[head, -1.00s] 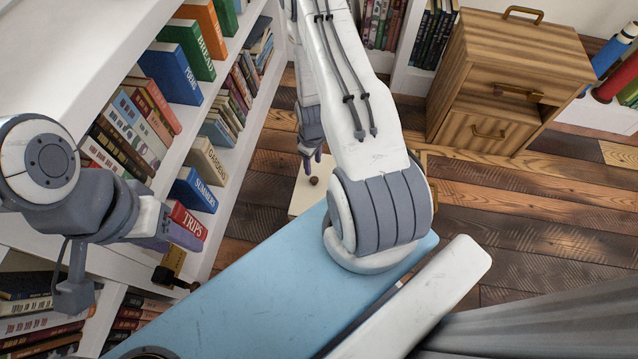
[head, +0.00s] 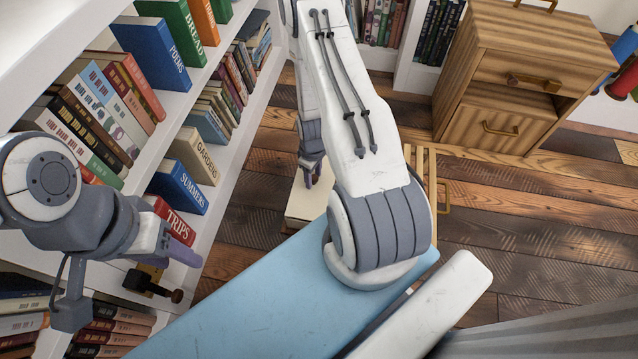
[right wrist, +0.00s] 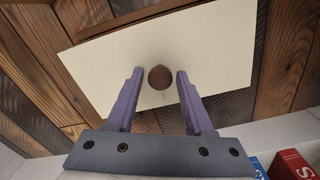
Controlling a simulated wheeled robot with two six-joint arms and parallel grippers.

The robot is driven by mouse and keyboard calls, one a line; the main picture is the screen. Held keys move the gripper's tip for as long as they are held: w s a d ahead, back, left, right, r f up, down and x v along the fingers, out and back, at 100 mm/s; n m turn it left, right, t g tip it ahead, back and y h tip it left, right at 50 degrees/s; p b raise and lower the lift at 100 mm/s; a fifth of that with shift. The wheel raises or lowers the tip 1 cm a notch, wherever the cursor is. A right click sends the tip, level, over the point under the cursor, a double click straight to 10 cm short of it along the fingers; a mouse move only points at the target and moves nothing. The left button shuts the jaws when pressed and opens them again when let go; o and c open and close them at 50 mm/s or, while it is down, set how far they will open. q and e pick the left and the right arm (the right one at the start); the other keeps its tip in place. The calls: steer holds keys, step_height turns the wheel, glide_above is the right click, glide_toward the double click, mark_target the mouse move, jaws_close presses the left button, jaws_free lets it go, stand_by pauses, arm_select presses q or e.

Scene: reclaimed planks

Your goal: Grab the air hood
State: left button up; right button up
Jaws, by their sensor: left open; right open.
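Nothing in view is plainly an air hood. A flat cream piece (right wrist: 215,50) with a round brown knob (right wrist: 160,77) lies over the floor planks in the right wrist view. The knob is between the open purple fingers of my right gripper (right wrist: 158,95), with a gap on both sides. In the head view the cream piece (head: 303,205) is partly hidden by my right arm, and my right gripper (head: 311,172) points down over it. The knob is hidden there. My left gripper (head: 182,248) is beside the bookshelf at left, seen from the side and empty.
A white bookshelf (head: 225,175) full of books runs along the left. A brass fitting with a dark knob (head: 176,296) is below my left gripper. A wooden cabinet (head: 505,85) stands at the back right. The plank floor (head: 540,230) at right is clear.

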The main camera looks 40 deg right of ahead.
steer(key=shift+f, duration=0.2)
jaws_close()
stand_by(1.3)
